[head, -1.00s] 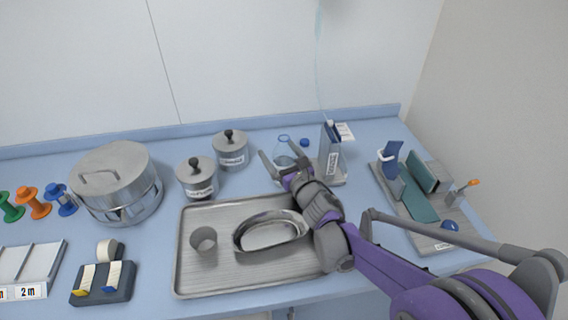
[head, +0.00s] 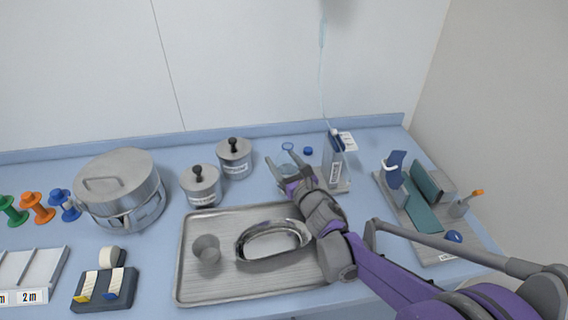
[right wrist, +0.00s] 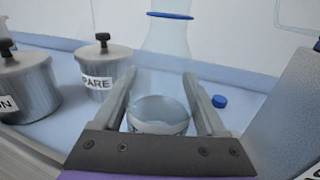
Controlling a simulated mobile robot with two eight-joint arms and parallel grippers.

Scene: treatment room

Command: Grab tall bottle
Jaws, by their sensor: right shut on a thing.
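The tall bottle (head: 288,169) is clear glass with a blue ring at its neck and stands upright on the blue counter near the back. It also shows in the right wrist view (right wrist: 167,40), rising between the fingers, with a pale rounded lower part. My right gripper (head: 282,161) is shut on the bottle, one finger on each side of it. In the right wrist view the fingers (right wrist: 160,100) flank its lower body. Part of the bottle is hidden behind the gripper in the head view. My left gripper is out of view.
Two lidded metal jars (head: 235,160) (head: 201,187) stand left of the bottle. A blue cap (head: 308,151) lies close behind it, and a grey-blue dispenser (head: 334,162) stands to its right. A metal tray (head: 215,285) with a cup and basin lies in front, under my right arm.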

